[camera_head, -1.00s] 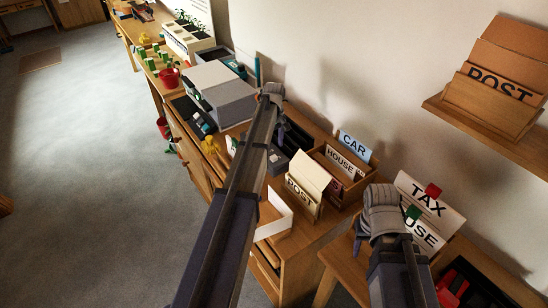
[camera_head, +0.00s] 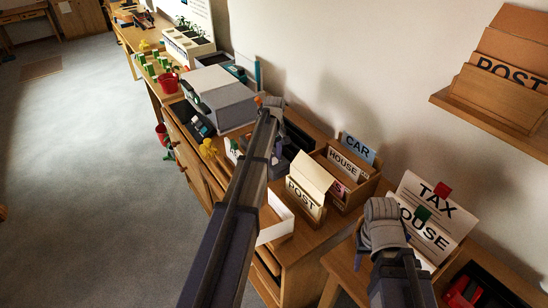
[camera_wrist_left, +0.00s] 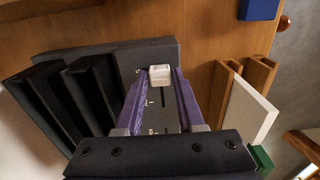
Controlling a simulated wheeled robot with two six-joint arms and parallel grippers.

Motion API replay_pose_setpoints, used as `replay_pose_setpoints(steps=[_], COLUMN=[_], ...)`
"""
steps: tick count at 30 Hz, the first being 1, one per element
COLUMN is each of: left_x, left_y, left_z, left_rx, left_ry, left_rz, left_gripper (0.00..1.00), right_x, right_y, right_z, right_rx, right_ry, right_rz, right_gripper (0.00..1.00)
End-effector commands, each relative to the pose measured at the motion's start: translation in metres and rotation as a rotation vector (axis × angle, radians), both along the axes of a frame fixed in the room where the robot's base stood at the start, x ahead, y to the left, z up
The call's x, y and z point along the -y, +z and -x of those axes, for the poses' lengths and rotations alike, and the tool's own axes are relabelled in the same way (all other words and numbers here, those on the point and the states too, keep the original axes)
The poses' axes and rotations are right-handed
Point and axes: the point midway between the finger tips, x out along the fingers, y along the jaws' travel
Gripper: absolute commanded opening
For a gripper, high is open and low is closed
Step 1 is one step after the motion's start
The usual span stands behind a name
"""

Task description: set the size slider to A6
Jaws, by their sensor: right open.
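In the left wrist view, a small white slider knob (camera_wrist_left: 160,75) sits on a dark grey device (camera_wrist_left: 155,48) with a slot and small scale marks, too small to read. My left gripper (camera_wrist_left: 160,82) points down over it, its purple fingers apart, one on each side of the knob. I cannot tell whether they touch it. In the head view my left gripper (camera_head: 268,104) is over the desk right of a grey box-shaped machine, mostly hidden by its arm. My right gripper (camera_head: 360,250) is open and empty near the front TAX and HOUSE cards.
A wooden file box with CAR and HOUSE cards (camera_head: 345,165) and a POST holder (camera_head: 305,195) stand right of my left arm. A white open box (camera_head: 275,220) is near the desk's front edge. A grey machine (camera_head: 222,97) stands left. Dark upright slots (camera_wrist_left: 85,90) flank the left fingers.

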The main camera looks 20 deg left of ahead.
Motion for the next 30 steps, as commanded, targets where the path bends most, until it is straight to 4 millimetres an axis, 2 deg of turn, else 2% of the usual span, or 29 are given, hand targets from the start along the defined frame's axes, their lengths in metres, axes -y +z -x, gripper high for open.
replay_pose_setpoints(steps=[1,9,30], left_x=[0.0000,-0.0001,-0.0001], left_y=[0.0000,-0.0001,-0.0001], left_z=[0.0000,0.0001,0.0001], left_rx=[0.000,0.000,0.000], left_ry=[0.000,0.000,0.000], left_rz=[0.000,0.000,0.000], left_gripper=[0.31,0.01,0.00], right_x=[0.0000,0.0000,0.0000], right_y=[0.0000,-0.0001,-0.0001], right_z=[0.0000,0.0000,0.0000], right_rx=[0.000,0.000,0.000], right_ry=[0.000,0.000,0.000], right_rz=[0.000,0.000,0.000], right_gripper=[0.50,0.50,0.50])
